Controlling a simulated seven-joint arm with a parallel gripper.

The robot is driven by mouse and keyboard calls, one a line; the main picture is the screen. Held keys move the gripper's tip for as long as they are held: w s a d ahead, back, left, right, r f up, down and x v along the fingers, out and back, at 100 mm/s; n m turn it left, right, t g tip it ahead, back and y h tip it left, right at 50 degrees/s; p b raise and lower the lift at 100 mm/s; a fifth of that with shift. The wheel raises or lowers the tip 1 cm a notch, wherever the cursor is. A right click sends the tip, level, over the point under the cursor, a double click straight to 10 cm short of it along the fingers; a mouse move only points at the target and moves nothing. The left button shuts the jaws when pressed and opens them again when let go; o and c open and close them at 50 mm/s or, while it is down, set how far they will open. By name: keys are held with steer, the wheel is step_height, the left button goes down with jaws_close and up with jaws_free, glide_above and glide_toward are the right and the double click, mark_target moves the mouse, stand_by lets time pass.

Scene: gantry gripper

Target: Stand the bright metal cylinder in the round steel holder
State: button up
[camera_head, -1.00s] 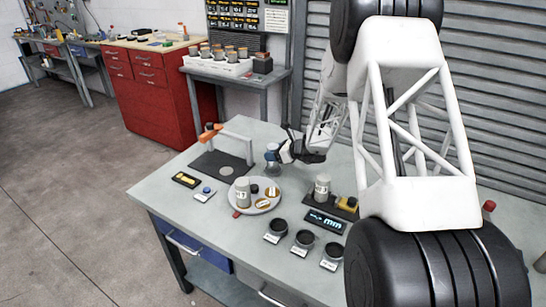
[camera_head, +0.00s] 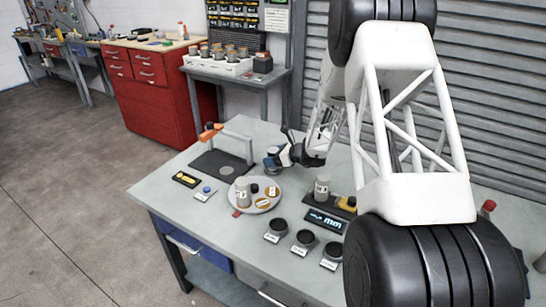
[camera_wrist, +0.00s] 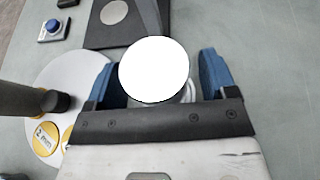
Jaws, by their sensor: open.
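In the wrist view a bright white disc (camera_wrist: 153,70), which looks like the glaring end of the bright metal cylinder, lies between the two blue fingers of my gripper (camera_wrist: 157,80). The fingers are open, with a gap visible at the right of the disc. A bit of shiny rounded metal (camera_wrist: 189,91) shows beside the disc's lower right edge; I cannot tell whether it is the cylinder's side or the round steel holder. In the head view my gripper (camera_head: 273,160) is low over the table behind the white plate, and the cylinder is not clear there.
The white plate (camera_head: 262,206) carries a grey cylinder (camera_head: 243,191) and small discs. An orange-topped stand (camera_head: 235,138) has a black base to the left. Another grey cylinder (camera_head: 322,187) stands right, near a display (camera_head: 326,221). Three black cups (camera_head: 304,239) line the front.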

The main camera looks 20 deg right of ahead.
steer(key=shift+r, duration=0.2)
steer(key=v, duration=1.2)
steer(key=shift+a+r, duration=0.1)
stand_by(0.5)
steer(key=s+a+r+n+g+h, duration=0.1)
steer(key=s+a+r+n+g, duration=0.2)
steer(key=s+a+r+n, duration=0.6)
steer(key=s+a+r+n+g+h, duration=0.2)
steer(key=s+a+r+n+g, duration=0.25)
steer(key=s, duration=0.75)
steer(key=s+r+n+h, duration=0.2)
steer(key=s+n, duration=0.2)
steer(key=s, duration=0.5)
steer(key=s+r+n+t+h, duration=0.1)
steer(key=s+r+n+h, duration=0.2)
steer(key=s, duration=0.6)
steer(key=s+r+n+h, duration=0.2)
steer(key=s+n, duration=0.3)
steer(key=s, duration=0.4)
steer(key=shift+a+r+h, duration=0.3)
steer(key=shift+r+h, duration=0.05)
steer(key=shift+h, duration=0.05)
